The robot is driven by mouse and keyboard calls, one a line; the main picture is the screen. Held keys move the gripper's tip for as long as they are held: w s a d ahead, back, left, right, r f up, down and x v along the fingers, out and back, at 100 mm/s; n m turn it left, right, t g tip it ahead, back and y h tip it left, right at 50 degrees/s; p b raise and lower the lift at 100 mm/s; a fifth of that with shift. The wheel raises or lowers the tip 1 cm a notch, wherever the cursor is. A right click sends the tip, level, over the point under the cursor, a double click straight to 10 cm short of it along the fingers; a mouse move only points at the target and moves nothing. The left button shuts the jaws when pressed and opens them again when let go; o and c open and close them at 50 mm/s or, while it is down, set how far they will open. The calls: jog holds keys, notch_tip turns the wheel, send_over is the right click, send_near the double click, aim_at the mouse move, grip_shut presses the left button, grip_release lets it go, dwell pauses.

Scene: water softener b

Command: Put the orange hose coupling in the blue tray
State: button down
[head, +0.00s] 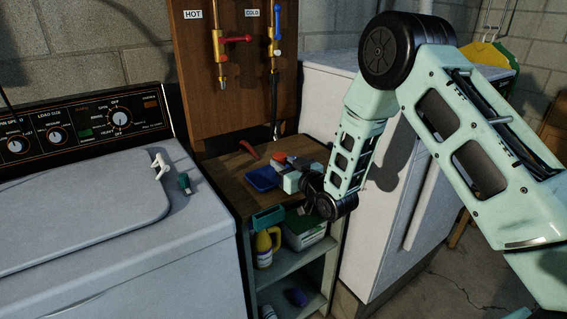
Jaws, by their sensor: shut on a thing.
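The orange hose coupling (279,158) shows as a small orange-red shape at my gripper's tip, above the wooden top of the small shelf unit. My gripper (282,166) is shut on it; the fingers are small and partly hidden in this view. The blue tray (262,180) lies on the wooden top, just left of and nearer than the coupling. I cannot tell how high the coupling is held, and the tray's right end is close to my gripper.
A red curved object (249,150) lies behind the tray. The shelf unit (284,264) holds a yellow bottle (266,246) and other items below. A washing machine (110,220) stands left, a white chest (385,215) right. A wooden board (235,95) with taps rises behind.

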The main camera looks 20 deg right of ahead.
jog(key=shift+f+b, duration=0.15)
jog(key=shift+b, duration=0.15)
jog(key=c, duration=1.1)
grip_release()
